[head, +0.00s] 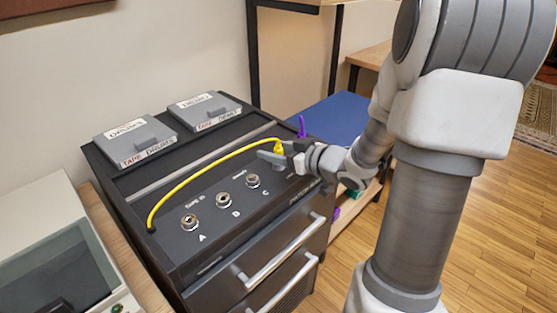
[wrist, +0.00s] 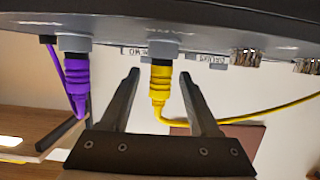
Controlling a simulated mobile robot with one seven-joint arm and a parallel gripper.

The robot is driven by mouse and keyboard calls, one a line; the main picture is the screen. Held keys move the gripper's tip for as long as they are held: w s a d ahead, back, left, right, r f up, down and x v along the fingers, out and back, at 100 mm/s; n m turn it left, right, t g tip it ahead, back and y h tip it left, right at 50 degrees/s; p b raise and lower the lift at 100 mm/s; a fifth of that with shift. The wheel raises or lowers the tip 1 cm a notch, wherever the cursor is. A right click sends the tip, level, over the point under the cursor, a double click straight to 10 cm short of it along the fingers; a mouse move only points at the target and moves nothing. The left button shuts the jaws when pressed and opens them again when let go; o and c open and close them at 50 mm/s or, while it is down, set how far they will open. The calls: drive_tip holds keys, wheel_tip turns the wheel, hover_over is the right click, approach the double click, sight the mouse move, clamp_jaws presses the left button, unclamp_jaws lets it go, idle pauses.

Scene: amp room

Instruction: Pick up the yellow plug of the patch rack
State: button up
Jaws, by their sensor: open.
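The yellow plug (head: 278,149) sits upright in a socket near the right end of the dark patch rack (head: 180,262). Its yellow cable (head: 205,168) arcs left to the rack's left side. In the wrist view the yellow plug (wrist: 160,85) lies between the two fingers of my gripper (wrist: 159,74), with a visible gap on each side. My gripper (head: 272,152) is open and reaches in from the right, low over the rack top. In the head view the fingers partly hide the plug's lower part and its socket.
A purple plug (head: 301,127) stands in a socket just beyond the yellow one. Two grey tape boxes (head: 135,142) lie at the back. Drawer handles (head: 285,252) protrude in front.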

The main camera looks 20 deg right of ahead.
drive_tip(key=shift+x, duration=1.05)
clamp_jaws()
